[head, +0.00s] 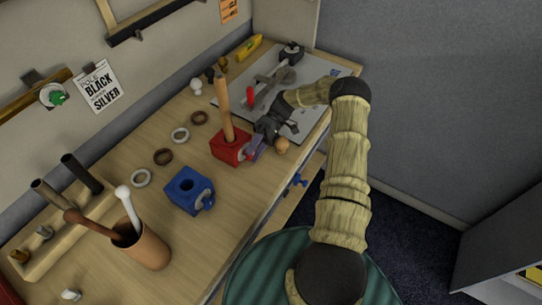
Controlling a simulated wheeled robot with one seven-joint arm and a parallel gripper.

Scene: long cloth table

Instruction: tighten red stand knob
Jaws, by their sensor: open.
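The red stand (229,149) is a red block on the wooden table, with a light wooden pole (224,105) standing up out of it. My gripper (256,149) is at the right side of the red stand, coming in from the upper right. Its jaws are open, and its greyish fingers are at or very close to the block's side. The red stand's knob is mostly hidden by the fingers, and I cannot tell whether they touch it.
A wooden ball (282,146) lies right of my gripper by the table edge. Rings (180,135) lie left. A brown cup (146,248) and a rack (62,232) holding rods are nearer. A grey board (305,71) lies behind.

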